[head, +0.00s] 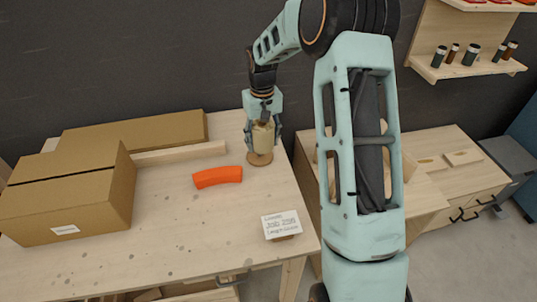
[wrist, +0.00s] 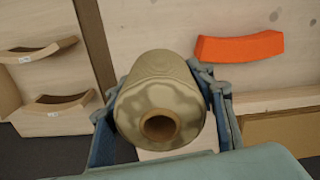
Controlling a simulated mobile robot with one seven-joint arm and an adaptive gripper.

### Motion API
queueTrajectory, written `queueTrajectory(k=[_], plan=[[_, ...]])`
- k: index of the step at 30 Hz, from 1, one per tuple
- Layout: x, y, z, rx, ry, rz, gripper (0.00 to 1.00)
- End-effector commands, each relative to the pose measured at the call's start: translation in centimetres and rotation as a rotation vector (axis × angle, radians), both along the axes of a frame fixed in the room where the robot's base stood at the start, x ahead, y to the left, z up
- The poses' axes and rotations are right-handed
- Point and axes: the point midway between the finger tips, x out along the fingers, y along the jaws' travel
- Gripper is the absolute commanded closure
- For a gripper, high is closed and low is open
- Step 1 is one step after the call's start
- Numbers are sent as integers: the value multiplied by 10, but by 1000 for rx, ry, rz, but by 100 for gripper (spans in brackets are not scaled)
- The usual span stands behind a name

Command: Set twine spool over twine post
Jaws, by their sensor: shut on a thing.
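The twine spool (head: 262,138) is a beige cylinder, upright in the head view, near the table's far right corner. My gripper (head: 263,128) points down and is shut on its sides. In the wrist view the spool (wrist: 160,88) lies between both fingers of my gripper (wrist: 163,102), with a brown ring-shaped core at its near end. Directly below the spool is a round brown base (head: 260,158), apparently that of the twine post. The post's shaft is hidden, so I cannot tell whether the spool is around it or above it.
An orange curved piece (head: 217,177) lies left of the spool. A white label card (head: 281,224) stands near the front right edge.

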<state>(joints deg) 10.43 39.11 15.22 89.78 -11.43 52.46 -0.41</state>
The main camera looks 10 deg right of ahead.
Motion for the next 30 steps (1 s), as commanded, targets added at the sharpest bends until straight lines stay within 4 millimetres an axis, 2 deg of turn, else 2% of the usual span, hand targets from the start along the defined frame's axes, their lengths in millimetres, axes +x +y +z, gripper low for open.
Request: queueTrajectory(k=[1, 6, 12, 23, 30], plan=[[14, 1, -2, 1, 0, 15, 78], [49, -1, -8, -2, 0, 60, 78], [74, -3, -15, -6, 2, 94, 78], [83, -4, -22, -9, 4, 107, 78], [83, -4, -37, -9, 3, 106, 78]])
